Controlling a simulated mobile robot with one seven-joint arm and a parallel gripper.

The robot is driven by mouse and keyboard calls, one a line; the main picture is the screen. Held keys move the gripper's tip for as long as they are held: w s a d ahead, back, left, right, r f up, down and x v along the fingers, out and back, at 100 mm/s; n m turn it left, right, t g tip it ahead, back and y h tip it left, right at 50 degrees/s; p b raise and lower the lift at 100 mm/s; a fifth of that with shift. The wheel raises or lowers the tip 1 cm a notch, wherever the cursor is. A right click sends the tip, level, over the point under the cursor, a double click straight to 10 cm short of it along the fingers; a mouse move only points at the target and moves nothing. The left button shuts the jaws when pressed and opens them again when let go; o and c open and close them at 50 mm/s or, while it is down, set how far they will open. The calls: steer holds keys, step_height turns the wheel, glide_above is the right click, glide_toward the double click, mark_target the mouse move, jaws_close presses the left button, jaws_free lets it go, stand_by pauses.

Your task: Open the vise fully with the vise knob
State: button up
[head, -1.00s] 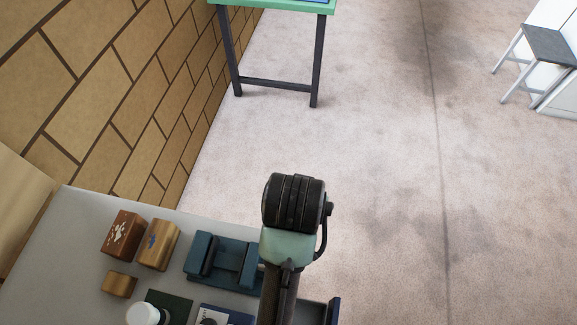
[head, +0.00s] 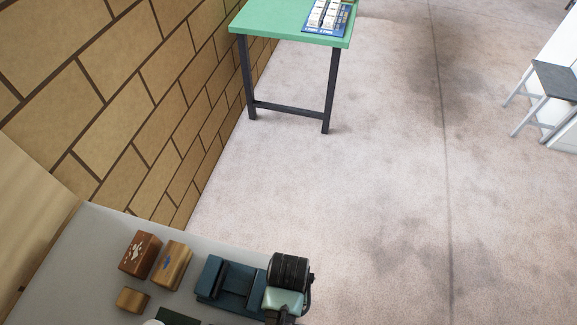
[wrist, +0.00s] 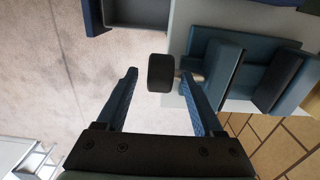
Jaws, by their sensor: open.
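The blue-grey vise (head: 222,281) sits on the grey bench near its right edge, with a gap between its two jaws. It also shows at the upper right of the wrist view (wrist: 222,70). The dark, blocky vise knob (wrist: 161,72) sticks out from the vise's side in the wrist view. My gripper (wrist: 159,77) is open, with one finger on each side of the knob near the fingertips. Clear space shows between the knob and both fingers. In the head view my arm covers the knob and the fingers.
A brown box (head: 139,254), a golden box (head: 173,265) and a small golden block (head: 132,300) stand left of the vise on the bench (head: 95,262). A brick wall (head: 120,110) is at left.

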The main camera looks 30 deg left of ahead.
steer(key=shift+f, duration=0.95)
jaws_close()
